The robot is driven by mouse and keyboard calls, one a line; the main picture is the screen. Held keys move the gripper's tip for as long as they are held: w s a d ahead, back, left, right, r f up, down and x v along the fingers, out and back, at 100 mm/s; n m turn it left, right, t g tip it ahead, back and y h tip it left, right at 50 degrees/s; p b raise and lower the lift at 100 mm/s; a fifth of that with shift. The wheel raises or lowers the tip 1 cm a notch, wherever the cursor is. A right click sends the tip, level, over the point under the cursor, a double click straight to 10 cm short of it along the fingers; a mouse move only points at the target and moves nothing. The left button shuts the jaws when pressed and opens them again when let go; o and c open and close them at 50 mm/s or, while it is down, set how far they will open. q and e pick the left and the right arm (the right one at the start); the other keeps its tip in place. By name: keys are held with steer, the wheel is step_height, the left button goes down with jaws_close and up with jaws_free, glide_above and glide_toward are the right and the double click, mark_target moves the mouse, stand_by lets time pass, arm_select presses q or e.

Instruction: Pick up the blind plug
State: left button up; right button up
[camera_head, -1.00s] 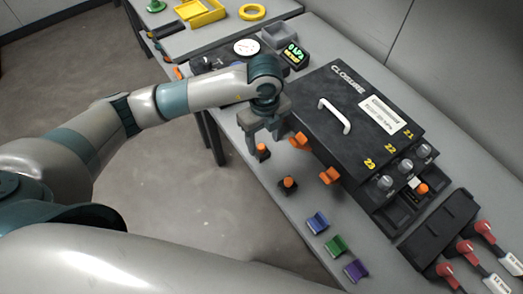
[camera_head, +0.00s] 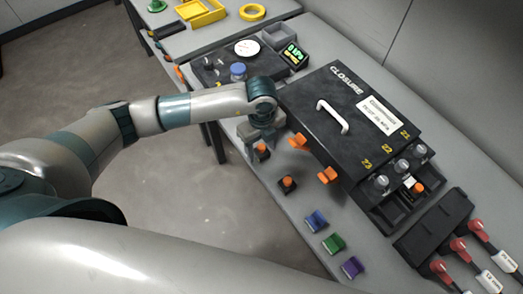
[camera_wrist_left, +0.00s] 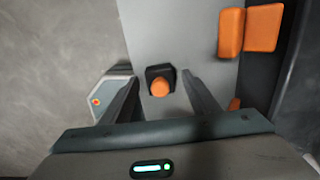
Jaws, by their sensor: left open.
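A small plug with an orange knob on a black square base (camera_head: 262,151) stands near the front edge of the grey table, and its orange top (camera_wrist_left: 160,89) shows in the left wrist view. I take it to be the blind plug. A similar orange-topped piece (camera_head: 287,184) stands nearer in the head view. My left gripper (camera_head: 257,141) is over the first plug. In the left wrist view its open fingers (camera_wrist_left: 160,78) lie either side of the plug with gaps on both sides, apparently touching nothing. My right gripper is out of view.
The black closure box (camera_head: 330,95) with a white handle stands beside the gripper, its orange latches (camera_head: 328,175) sticking out close by. Blue, green (camera_head: 334,243) and purple clips lie along the front edge. A black panel with a blue knob (camera_head: 238,71) is behind.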

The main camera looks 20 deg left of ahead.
mark_target(263, 149)
arm_select(q)
steer(key=c, duration=1.1)
steer(key=shift+c, duration=0.2)
steer(key=shift+r, duration=0.15)
steer(key=shift+r+b, duration=0.35)
steer(key=shift+r, duration=0.15)
steer(key=r, duration=0.1)
steer(key=r+b, duration=0.1)
steer(key=r, duration=0.1)
steer(key=shift+s+d+r, duration=0.1)
steer(key=shift+s+d, duration=0.25)
steer(key=shift+s, duration=0.05)
steer(key=s+d+r+b, duration=0.2)
steer(key=s+d+r, duration=0.3)
steer(key=s, duration=0.4)
steer(key=shift+d+r, duration=0.35)
steer(key=shift+r, duration=0.45)
